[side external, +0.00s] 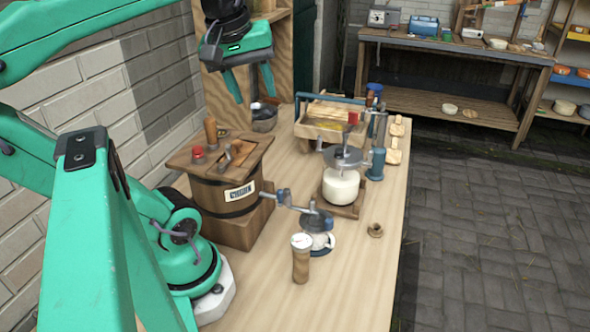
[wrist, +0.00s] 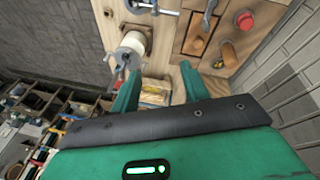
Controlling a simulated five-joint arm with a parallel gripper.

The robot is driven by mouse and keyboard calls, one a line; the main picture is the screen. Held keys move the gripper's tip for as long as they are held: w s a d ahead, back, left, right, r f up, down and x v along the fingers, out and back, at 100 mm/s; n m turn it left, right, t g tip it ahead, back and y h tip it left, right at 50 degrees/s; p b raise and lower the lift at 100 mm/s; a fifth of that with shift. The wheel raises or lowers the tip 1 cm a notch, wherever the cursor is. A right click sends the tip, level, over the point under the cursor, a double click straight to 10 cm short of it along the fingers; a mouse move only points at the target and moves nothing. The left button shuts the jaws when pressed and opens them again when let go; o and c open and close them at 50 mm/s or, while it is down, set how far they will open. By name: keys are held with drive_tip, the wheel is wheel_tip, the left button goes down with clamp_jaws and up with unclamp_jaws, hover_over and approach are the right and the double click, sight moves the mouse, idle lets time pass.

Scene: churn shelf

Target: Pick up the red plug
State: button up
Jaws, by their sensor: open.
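The red plug (side external: 198,153) stands on the wooden lid of the barrel churn (side external: 228,200) in the side view. It also shows at the top right of the wrist view (wrist: 245,20), apart from my fingers. My gripper (side external: 254,97) is open and empty, pointing down behind the churn, above and beyond the plug. In the wrist view my gripper's two fingers (wrist: 160,85) are spread apart with nothing between them. The plug's lower part is not visible.
A tan handle (side external: 210,130) stands on the lid close to the plug. A dark pot (side external: 264,118) sits below my gripper. The front bench (side external: 345,275) is mostly clear.

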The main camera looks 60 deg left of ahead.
drive_tip(key=s+a+n+g, duration=0.2)
drive_tip(key=s+a+n, duration=0.2)
drive_tip(key=n, duration=0.5)
drive_tip(key=n+g+h, duration=0.1)
drive_tip(key=n, duration=1.3)
hover_over(197, 147)
drive_tip(key=shift+s+f, duration=0.15)
drive_tip(key=shift+f, duration=2.15)
drive_tip(key=shift+f, duration=1.3)
drive_tip(key=shift+f, duration=0.15)
drive_tip(key=shift+f, duration=2.45)
drive_tip(key=shift+c, duration=0.5)
